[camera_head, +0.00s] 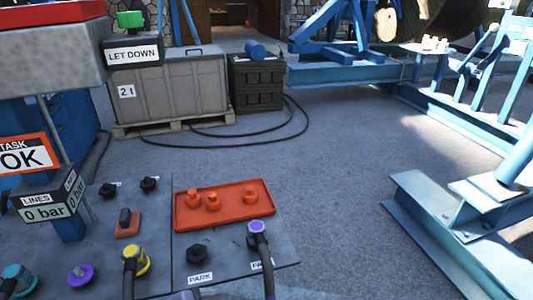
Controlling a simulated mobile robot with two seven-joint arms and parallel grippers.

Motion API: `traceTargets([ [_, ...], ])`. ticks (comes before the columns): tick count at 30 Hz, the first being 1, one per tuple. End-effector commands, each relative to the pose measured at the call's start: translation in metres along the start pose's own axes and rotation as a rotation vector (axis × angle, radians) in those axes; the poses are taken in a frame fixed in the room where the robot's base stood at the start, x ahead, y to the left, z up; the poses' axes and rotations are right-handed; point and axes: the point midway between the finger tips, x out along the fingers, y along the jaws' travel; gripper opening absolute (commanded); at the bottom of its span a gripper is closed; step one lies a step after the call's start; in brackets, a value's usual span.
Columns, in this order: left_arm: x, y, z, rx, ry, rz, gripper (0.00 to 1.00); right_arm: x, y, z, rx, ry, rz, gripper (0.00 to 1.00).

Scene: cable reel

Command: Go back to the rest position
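Neither of my grippers shows in the head view. The grey panel (52,253) lies at the lower left. On it a purple-ended hose (260,238) sits at a spot beside a PARK label (200,278). A yellow-ringed hose (133,262) and a teal-ringed hose end (18,280) are at the panel's front left. A purple cap (81,275) lies between them. An orange tray (225,214) holds three orange caps at the back right of the panel. A black knob (197,252) stands in front of the tray.
An OK sign (27,153) and a 0 bar display (45,205) stand at the left. A green button (130,19) tops the LET DOWN box (133,52). A grey crate (170,88) stands behind. Blue steel beams (455,225) lie at the right. The middle floor is clear.

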Motion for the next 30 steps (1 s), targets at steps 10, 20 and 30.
traceTargets([
  [10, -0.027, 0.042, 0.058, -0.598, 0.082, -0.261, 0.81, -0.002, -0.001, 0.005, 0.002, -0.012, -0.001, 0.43],
  [20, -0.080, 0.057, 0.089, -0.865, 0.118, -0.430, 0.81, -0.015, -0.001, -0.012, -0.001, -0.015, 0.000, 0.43],
  [30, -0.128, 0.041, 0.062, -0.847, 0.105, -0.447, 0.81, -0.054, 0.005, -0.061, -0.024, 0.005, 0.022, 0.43],
])
